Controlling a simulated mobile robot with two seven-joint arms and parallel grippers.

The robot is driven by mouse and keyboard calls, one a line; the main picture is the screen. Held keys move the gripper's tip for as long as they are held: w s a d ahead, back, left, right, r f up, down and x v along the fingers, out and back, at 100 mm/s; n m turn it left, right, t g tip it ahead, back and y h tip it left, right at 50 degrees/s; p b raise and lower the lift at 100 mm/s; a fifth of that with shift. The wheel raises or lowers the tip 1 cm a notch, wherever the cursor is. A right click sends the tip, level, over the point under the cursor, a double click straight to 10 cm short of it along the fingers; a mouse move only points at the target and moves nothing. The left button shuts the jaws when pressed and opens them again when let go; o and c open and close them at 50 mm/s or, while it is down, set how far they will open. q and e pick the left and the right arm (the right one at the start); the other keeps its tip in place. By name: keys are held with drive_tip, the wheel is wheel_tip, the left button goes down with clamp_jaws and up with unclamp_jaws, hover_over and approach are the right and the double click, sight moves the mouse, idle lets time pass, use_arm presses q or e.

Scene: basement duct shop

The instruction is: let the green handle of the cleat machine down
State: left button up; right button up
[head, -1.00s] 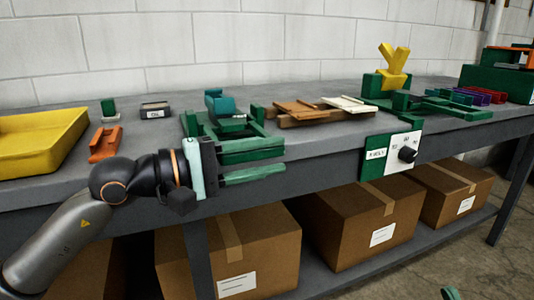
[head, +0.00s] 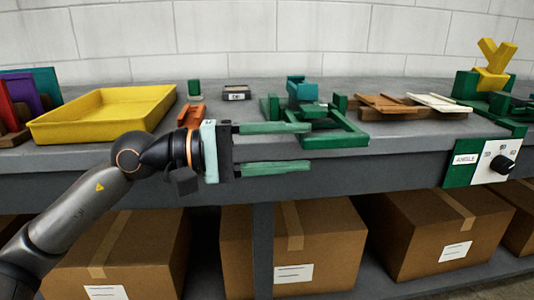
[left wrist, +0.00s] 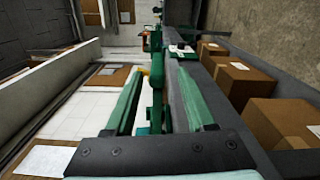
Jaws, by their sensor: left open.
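The cleat machine is a green frame (head: 345,138) with a teal block (head: 302,92) on top, on the bench right of centre in the head view. I cannot tell surely which of its green parts is the handle. My left gripper (head: 310,147) is open and empty at the bench's front edge, its two long green fingers pointing right. The upper fingertip overlaps the machine's front left in the picture; I cannot tell whether they touch. In the left wrist view a green part (left wrist: 157,100) shows between the open fingers. My right gripper is not in view.
A yellow tray (head: 105,115) lies left, with an orange block (head: 191,114) and a small dark box (head: 236,92) nearby. Wooden pieces (head: 395,106) and an ANGLE dial panel (head: 482,162) are right. Cardboard boxes (head: 330,245) stand on the shelf below.

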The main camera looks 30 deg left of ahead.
use_arm(q)
drive_tip(key=b+v, duration=0.1)
drive_tip(key=v, duration=0.1)
drive_tip(key=shift+s+a+f, duration=0.1)
drive_tip(key=shift+s+a, duration=0.1)
drive_tip(key=shift+a, duration=0.1)
drive_tip(key=shift+s+a, duration=0.3)
drive_tip(key=shift+a, duration=0.05)
